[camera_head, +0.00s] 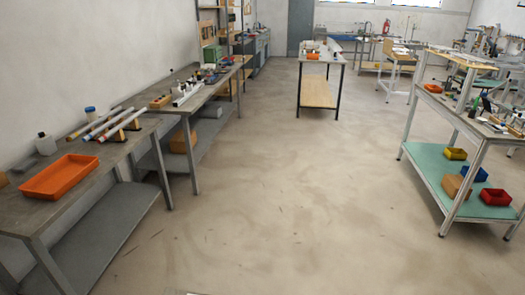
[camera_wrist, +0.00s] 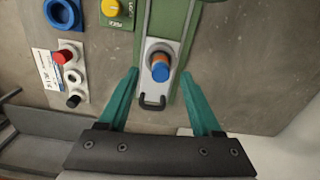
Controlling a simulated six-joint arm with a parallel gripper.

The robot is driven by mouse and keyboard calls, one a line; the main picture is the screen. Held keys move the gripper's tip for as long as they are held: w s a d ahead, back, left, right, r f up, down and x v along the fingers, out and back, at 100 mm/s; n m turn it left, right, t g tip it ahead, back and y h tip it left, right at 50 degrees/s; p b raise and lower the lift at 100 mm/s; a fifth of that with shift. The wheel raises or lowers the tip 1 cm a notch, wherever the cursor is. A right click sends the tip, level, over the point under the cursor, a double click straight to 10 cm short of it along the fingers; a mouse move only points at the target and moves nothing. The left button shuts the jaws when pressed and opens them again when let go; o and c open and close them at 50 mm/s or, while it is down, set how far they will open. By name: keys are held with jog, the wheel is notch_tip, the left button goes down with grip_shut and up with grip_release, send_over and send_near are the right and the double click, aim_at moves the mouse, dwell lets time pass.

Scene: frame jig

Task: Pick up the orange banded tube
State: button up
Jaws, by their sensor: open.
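In the wrist view a short upright piece with a blue end and an orange-brown band (camera_wrist: 160,67) stands in a pale holder on a green strip. It looks like the orange banded tube, seen nearly end-on. My gripper (camera_wrist: 160,75) has two teal fingers, open and apart, with one on each side of this piece in the picture. Nothing is held between them. The height gap between fingertips and piece is hard to judge. In the head view my gripper does not show, and I cannot pick out the orange banded tube there.
In the wrist view a blue ring (camera_wrist: 62,13), a yellow button (camera_wrist: 110,7) and a red-topped piece (camera_wrist: 66,56) lie left of the strip. Bare grey surface (camera_wrist: 235,70) is at right. In the head view an orange tray (camera_head: 60,178) sits on the left bench.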

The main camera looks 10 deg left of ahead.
notch_tip(320, 180, down, 3)
jog(key=shift+r, duration=0.1)
grip_shut()
dwell(1.3)
